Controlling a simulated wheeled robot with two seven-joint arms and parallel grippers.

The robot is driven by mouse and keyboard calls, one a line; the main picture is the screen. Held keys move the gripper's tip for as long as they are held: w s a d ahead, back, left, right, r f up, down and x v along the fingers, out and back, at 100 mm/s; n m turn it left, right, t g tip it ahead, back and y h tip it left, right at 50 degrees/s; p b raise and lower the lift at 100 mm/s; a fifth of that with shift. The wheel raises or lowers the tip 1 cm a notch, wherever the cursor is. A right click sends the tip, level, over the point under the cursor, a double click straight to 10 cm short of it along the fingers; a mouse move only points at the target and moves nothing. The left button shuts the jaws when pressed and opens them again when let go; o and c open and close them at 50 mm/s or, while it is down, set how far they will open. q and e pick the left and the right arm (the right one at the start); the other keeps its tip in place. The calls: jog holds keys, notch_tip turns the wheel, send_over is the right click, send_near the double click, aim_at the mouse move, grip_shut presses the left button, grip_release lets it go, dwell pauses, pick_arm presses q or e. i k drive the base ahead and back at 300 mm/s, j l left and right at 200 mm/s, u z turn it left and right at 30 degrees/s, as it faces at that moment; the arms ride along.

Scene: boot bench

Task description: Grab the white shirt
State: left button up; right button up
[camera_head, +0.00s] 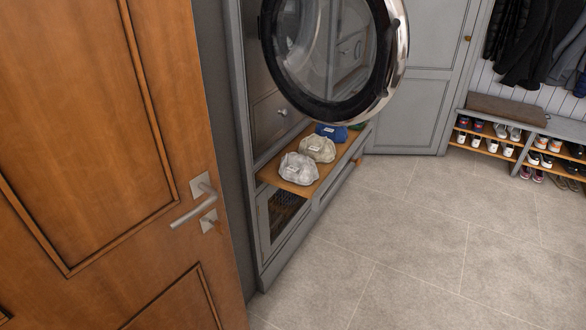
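A crumpled whitish-grey cloth bundle (298,168) lies at the near end of a wooden shelf (273,178) below the open round washer door. It looks like the white shirt, though its shape as a shirt cannot be made out. A cream-beige bundle (317,149) lies just behind it. A dark blue bundle (331,132) is farther back, and a bit of green cloth (357,126) shows at the far end. Neither of my grippers is in view.
The round washer door (333,50) hangs open above the shelf. A wooden door (110,150) with a metal handle (193,206) fills the left. The tiled floor (420,240) is clear. A shoe bench (490,110) stands at the back right under hanging coats (535,45).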

aim_at(299, 170)
jog(key=i+l+z, duration=0.8)
jog(key=i+l, duration=0.15)
jog(key=i+l+z, duration=0.25)
jog(key=i+z, duration=0.15)
jog(key=i, duration=0.25)
jog(key=i+u, duration=0.35)
jog(key=i, duration=0.2)
jog(key=i+l+u, duration=0.35)
jog(key=i, duration=0.2)
jog(key=i+u, duration=0.2)
jog(key=u, duration=0.2)
jog(key=i+l+u, duration=0.1)
jog(key=u, duration=0.3)
jog(key=i+l+u, duration=0.15)
jog(key=u, duration=0.25)
jog(key=i+l+u, duration=0.25)
jog(key=u, duration=0.15)
jog(key=i+l+u, duration=0.2)
jog(key=u, duration=0.25)
jog(key=i+l+u, duration=0.1)
jog(key=l+u, duration=0.4)
jog(key=i+l+u, duration=0.1)
jog(key=l+u, duration=0.6)
jog(key=l, duration=0.15)
